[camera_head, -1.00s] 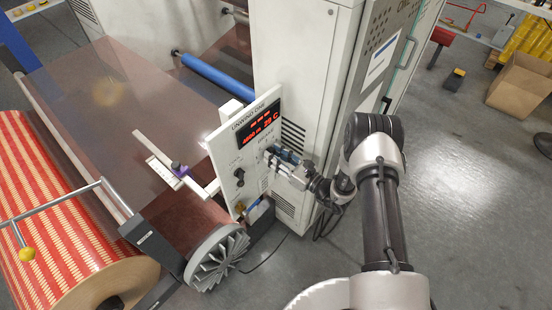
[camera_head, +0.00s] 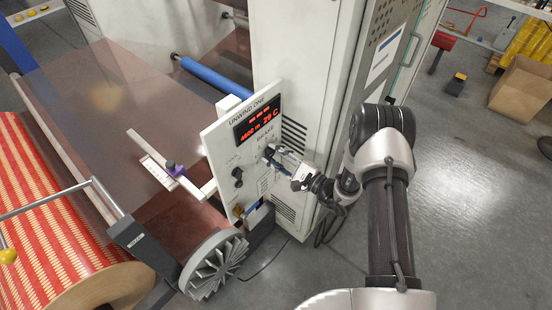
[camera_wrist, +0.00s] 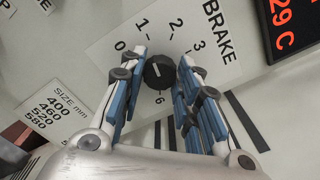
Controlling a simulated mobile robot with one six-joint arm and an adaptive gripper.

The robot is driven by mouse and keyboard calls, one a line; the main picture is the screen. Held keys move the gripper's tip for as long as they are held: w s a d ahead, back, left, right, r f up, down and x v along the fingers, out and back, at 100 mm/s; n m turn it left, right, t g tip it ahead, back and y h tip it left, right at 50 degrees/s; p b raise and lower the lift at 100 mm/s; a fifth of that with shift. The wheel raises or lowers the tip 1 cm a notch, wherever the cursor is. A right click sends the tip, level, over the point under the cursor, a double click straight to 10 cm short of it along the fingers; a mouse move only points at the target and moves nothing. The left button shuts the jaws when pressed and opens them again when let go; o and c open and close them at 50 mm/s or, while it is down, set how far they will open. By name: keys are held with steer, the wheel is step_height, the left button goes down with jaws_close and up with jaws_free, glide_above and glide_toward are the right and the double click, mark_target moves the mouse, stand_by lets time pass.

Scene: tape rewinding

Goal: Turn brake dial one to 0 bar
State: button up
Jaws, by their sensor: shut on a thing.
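The brake dial (camera_wrist: 160,72) is a small round black knob on the white UNWIND ONE panel (camera_head: 222,152). In the wrist view, its printed scale runs from 0 at the left over the top to higher numbers at the right. A short pale mark on the knob faces roughly the upper left; its exact reading is hard to tell. My gripper (camera_wrist: 160,70) is shut on the dial, with one blue-padded finger on each side. In the head view, my gripper (camera_head: 270,154) reaches the panel from the right and hides the dial.
A red digital display (camera_head: 258,124) sits above the dial. Another black knob (camera_head: 238,174) is to its left on the panel. A grey cabinet (camera_head: 305,85) stands behind. The striped roll (camera_head: 55,220) and grey finned wheel (camera_head: 213,264) are at the lower left.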

steer(key=n+b, duration=0.2)
steer(key=n, duration=0.1)
steer(key=shift+n, duration=0.4)
steer(key=shift+a+n+b, duration=0.1)
steer(key=shift+n+b, duration=1.3)
steer(key=shift+n, duration=0.5)
steer(key=o, duration=1.1)
steer(key=shift+s, duration=0.1)
steer(key=shift+s+d, duration=0.15)
steer(key=shift+d, duration=0.2)
steer(key=v, duration=1.1)
steer(key=shift+s, duration=0.15)
